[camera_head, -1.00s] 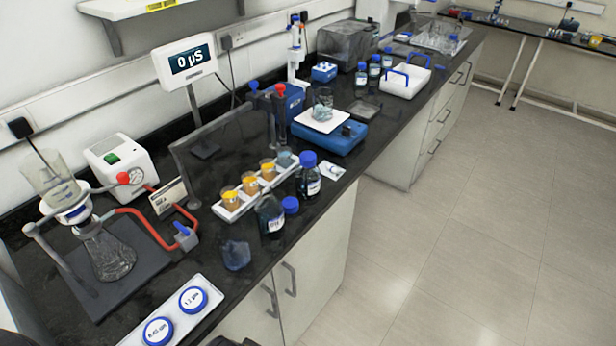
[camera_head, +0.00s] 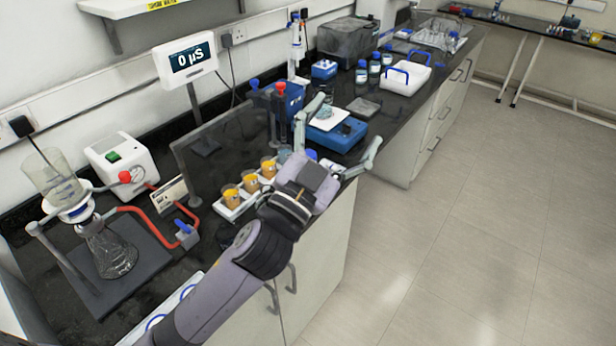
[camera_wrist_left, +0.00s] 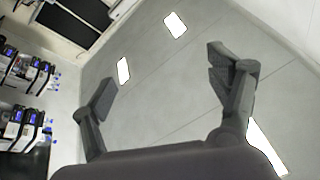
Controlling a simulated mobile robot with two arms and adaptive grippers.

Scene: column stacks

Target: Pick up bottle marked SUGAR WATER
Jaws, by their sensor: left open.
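My left gripper (camera_head: 345,131) reaches in over the bench front with its two grey fingers spread wide, empty. It also shows open in the left wrist view (camera_wrist_left: 163,82), with nothing between the fingers. A blue-capped bottle (camera_head: 311,155) is mostly hidden behind my left wrist; only its cap area shows. The other blue-capped bottle near the bench front is covered by my arm. Several small blue-capped bottles (camera_head: 374,68) stand further back along the bench. No label is legible, so I cannot tell which is SUGAR WATER. My right gripper is not in view.
A white rack with amber-filled cups (camera_head: 231,195) stands beside my wrist. A blue balance (camera_head: 337,136) lies behind the fingers. A transparent upright panel (camera_head: 205,150), a flask (camera_head: 110,252) and a white carrier (camera_head: 405,80) stand on the bench. The floor at right is clear.

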